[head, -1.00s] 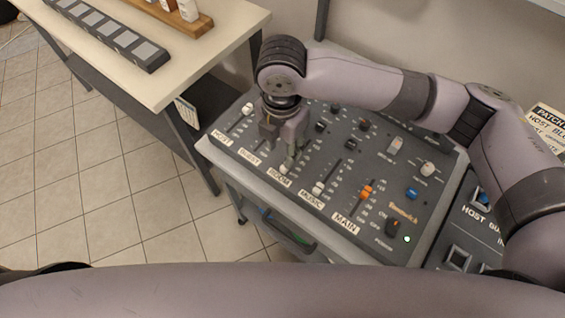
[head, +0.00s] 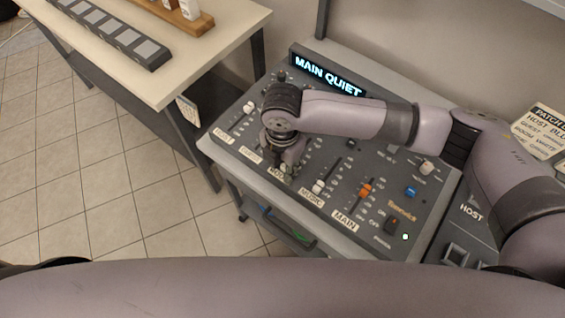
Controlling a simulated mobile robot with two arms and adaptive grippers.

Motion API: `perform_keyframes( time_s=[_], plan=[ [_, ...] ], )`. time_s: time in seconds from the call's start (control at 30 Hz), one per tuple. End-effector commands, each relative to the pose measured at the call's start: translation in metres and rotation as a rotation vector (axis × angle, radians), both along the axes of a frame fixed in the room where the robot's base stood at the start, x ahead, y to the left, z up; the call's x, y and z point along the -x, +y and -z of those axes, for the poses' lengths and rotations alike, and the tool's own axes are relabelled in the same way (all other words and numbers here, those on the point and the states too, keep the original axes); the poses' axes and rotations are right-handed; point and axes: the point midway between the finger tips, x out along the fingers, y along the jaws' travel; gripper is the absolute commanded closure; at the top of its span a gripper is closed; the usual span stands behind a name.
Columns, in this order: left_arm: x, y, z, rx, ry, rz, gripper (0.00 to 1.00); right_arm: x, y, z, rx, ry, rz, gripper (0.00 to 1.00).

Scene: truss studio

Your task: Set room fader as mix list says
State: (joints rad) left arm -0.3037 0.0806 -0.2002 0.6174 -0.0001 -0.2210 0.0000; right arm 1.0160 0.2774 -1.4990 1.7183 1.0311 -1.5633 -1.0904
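The grey mixing desk (head: 415,165) has faders labelled HOST, GUEST, ROOM, MUSIC and MAIN. My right gripper (head: 286,168) points down over the ROOM fader strip. It hides the ROOM knob and part of the ROOM label (head: 278,171). Its fingertips are too small and covered to show whether they are open or shut on the knob. The HOST fader knob (head: 249,107) is white and high on its strip. The white MUSIC knob (head: 318,187) is low, and the orange MAIN knob (head: 365,190) stands on its slot. My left gripper is out of view.
A lit display (head: 328,76) at the desk's back reads "MAIN QUIET". A patch card (head: 541,129) stands at right, beside a HOST panel (head: 470,211). A pale table (head: 205,65) holds a row of grey pads (head: 108,35). A small card (head: 188,112) hangs below it.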

Motion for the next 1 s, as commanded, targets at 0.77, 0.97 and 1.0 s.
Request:
perform_keyframes(
  time_s=[0.77, 0.97, 1.0],
  plan=[
    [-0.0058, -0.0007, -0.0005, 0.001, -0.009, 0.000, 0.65, -0.0001, 0.0000, -0.0006, 0.000, 0.000, 0.000, 1.00],
    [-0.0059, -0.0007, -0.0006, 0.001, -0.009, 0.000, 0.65, -0.0003, -0.0001, -0.0007, 0.000, 0.000, 0.000, 1.00],
    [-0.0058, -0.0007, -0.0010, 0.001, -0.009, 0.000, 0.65, -0.0018, -0.0012, -0.0009, 0.000, 0.000, 0.001, 1.00]
  ],
)
